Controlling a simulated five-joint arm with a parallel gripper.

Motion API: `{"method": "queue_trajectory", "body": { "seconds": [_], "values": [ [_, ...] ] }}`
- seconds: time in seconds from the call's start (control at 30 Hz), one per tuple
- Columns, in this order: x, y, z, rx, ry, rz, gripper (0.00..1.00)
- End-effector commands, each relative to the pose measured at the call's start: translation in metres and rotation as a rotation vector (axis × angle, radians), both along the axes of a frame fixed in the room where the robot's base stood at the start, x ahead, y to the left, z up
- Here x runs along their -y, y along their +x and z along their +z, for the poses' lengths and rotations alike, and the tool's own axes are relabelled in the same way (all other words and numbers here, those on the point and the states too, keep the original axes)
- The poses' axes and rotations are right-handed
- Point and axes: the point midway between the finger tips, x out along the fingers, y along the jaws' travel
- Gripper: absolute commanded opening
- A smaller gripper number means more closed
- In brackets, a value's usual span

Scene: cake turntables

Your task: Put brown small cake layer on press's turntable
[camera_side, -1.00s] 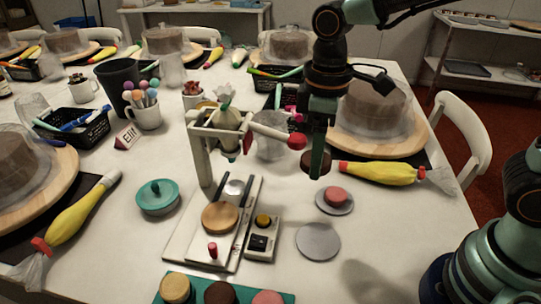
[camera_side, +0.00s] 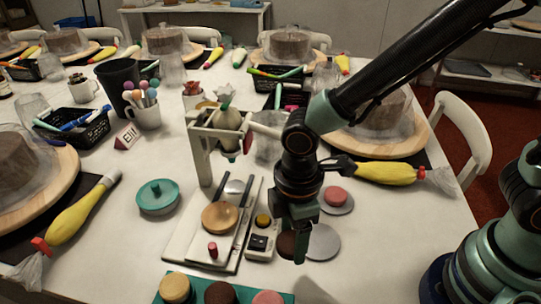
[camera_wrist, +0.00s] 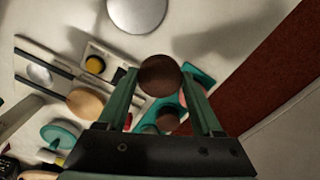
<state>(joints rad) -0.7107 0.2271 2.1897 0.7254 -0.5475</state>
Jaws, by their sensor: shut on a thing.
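My gripper (camera_side: 297,243) is shut on a brown small cake layer (camera_wrist: 158,76), held between the fingertips in the wrist view. In the side view the layer (camera_side: 287,244) shows partly behind a finger, beside the bare grey disc. The press (camera_side: 201,160) stands left of my gripper on a white base. Its turntable, a bare round wooden disc (camera_side: 220,217), lies in front of the press, left of the held layer. The turntable also shows in the wrist view (camera_wrist: 86,104). My arm hides the end of the press's lever.
A button box (camera_side: 259,245) stands between turntable and gripper. A grey disc (camera_side: 325,242) is bare; another holds a pink layer (camera_side: 336,196). A teal tray (camera_side: 286,298) at the front holds several layers. A teal lidded dish (camera_side: 158,196) sits left.

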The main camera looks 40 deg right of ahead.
Motion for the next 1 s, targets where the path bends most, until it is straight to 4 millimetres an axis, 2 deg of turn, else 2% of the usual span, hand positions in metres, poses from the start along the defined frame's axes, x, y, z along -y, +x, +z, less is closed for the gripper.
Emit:
{"method": "queue_trajectory", "body": {
  "seconds": [0.03, 0.13, 0.37, 0.6, 0.73, 1.0],
  "values": [
    [0.001, -0.001, -0.013, -0.006, -0.005, -0.001, 0.08],
    [0.001, -0.001, -0.029, -0.004, -0.003, -0.001, 0.08],
    [0.0, 0.0, -0.046, -0.001, -0.001, -0.001, 0.08],
    [0.0, 0.0, -0.074, -0.003, -0.002, -0.001, 0.08],
    [0.0, 0.0, -0.081, 0.0, 0.0, -0.001, 0.08],
    [0.0, 0.001, -0.081, 0.001, 0.001, -0.001, 0.08]
  ]
}}
